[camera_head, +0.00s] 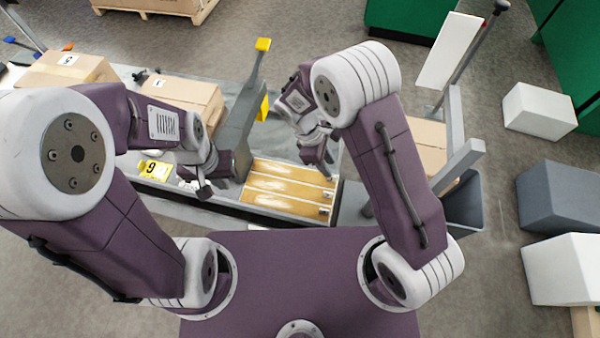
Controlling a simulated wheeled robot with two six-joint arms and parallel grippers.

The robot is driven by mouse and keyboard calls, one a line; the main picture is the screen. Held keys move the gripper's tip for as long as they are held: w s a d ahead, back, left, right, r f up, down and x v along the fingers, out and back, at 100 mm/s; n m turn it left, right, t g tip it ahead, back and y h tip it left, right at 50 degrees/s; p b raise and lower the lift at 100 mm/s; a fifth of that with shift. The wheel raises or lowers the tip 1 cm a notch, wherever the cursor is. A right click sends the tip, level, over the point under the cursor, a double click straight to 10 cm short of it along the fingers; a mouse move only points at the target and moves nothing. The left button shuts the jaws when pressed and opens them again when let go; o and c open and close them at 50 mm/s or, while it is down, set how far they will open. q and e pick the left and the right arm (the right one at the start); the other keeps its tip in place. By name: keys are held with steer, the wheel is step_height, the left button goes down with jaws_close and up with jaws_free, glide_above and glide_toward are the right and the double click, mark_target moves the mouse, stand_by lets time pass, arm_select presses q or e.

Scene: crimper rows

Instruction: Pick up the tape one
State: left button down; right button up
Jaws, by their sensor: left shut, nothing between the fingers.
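I cannot make out a roll of tape for certain. A tray of yellow-and-white strips (290,188) lies on the bench in front of me, with small dark and white bits at its right ends. My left gripper (204,190) is shut and empty, left of the strips and near the bench's front edge. My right gripper (318,158) hangs above the back right part of the strips; I cannot tell whether it is open. My arms hide parts of the bench.
A yellow tag marked 6 (155,169) is at the bench front left. Cardboard boxes (180,92) (68,67) stand behind it. A grey bin (464,203) stands at right.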

mark_target(334, 177)
steer(key=x, duration=0.2)
steer(key=shift+w+d+f, duration=0.1)
steer(key=shift+d+f, duration=0.1)
steer(key=shift+f, duration=0.05)
steer(key=x, duration=0.5)
steer(key=shift+a, duration=0.1)
jaws_close()
